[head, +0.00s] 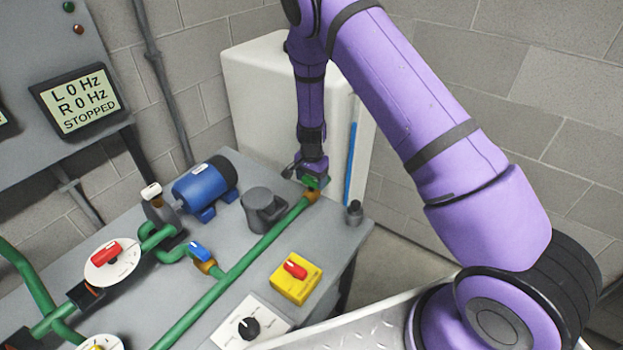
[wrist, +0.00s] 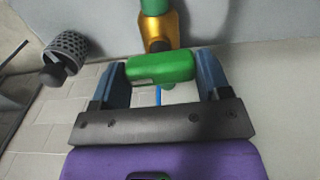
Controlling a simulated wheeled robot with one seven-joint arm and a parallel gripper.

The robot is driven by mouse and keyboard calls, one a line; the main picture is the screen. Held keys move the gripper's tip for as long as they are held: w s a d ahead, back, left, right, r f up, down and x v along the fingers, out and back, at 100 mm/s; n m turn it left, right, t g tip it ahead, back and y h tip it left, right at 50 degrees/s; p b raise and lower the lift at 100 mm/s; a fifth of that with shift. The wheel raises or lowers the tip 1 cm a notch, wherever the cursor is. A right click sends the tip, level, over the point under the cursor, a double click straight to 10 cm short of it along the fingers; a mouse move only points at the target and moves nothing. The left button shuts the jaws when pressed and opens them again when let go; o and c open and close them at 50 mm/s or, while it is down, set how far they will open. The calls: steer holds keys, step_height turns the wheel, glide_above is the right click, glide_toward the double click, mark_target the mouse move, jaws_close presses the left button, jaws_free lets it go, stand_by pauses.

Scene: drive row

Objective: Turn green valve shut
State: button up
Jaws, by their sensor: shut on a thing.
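The green valve handle (wrist: 160,68) is a rounded bar on a brass valve body (wrist: 155,28) at the end of a green pipe. In the wrist view it lies between the two blue fingers of my gripper (wrist: 163,72), and it looks crosswise to the pipe. My gripper is shut on it. In the head view my gripper (head: 313,176) reaches down onto the valve at the bench's far right end. There the brass body (head: 312,196) shows just below it, and the handle is mostly hidden by my gripper.
A blue-handled valve (head: 200,252), a red-knobbed dial (head: 112,252) and a yellow switch box (head: 296,278) sit on the grey bench. A grey cup (head: 264,208) stands left of the valve. A white cabinet (head: 258,90) stands behind. A screen (head: 78,100) reads STOPPED.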

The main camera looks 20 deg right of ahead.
mark_target(311, 179)
steer(key=shift+m, duration=0.3)
stand_by(0.4)
steer(key=o, duration=0.9)
steer(key=shift+r, duration=0.1)
step_height(311, 179, up, 11)
steer(key=shift+f, duration=0.15)
